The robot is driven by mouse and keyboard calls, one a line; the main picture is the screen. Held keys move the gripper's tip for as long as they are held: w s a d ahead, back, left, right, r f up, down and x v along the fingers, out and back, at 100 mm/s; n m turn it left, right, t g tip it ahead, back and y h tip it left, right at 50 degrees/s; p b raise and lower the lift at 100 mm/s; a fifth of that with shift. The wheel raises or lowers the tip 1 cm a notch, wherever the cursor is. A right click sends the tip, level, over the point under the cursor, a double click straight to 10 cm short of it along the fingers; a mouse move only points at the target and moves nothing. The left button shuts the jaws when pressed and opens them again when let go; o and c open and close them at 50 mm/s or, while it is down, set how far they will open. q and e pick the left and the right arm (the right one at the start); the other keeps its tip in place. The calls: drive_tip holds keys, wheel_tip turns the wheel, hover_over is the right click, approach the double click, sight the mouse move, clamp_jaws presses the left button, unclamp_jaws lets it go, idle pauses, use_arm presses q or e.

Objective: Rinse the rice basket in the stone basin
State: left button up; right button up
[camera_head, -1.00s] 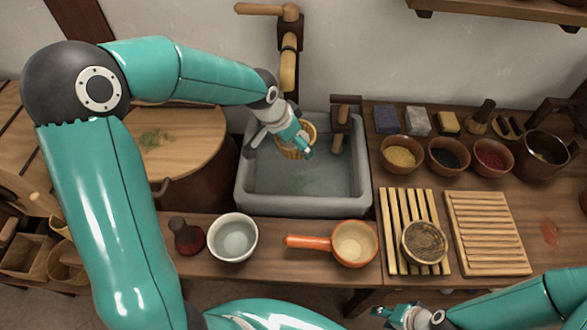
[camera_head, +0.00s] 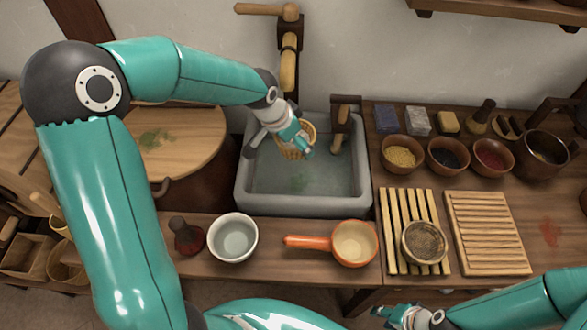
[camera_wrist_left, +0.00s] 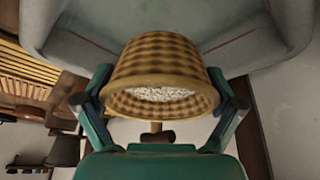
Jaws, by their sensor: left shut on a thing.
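The woven rice basket (camera_head: 296,153) is in my left gripper (camera_head: 297,140), above the back part of the grey stone basin (camera_head: 300,209). In the left wrist view the gripper's fingers sit on both sides of the basket (camera_wrist_left: 160,55), and white rice (camera_wrist_left: 160,93) shows inside its mouth. The basin (camera_wrist_left: 70,30) fills the top of that view. Greenish water (camera_head: 310,181) lies in the basin; whether the basket touches it I cannot tell. My right gripper (camera_head: 400,316) is at the bottom edge of the head view, away from the basin; its fingers are too unclear to read.
A wooden spout (camera_head: 288,70) stands behind the basin, and a wooden post (camera_head: 342,122) is at its right. In front are a white bowl (camera_head: 232,258) and an orange-handled ladle (camera_head: 355,262). Slatted racks (camera_head: 488,235) and several small bowls (camera_head: 402,141) fill the right counter.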

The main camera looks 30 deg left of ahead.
use_arm(q)
drive_tip(key=shift+r, duration=0.15)
idle(0.3)
drive_tip(key=shift+r+p, duration=1.35)
drive_tip(key=shift+r, duration=0.6)
drive_tip(key=shift+w+d, duration=0.1)
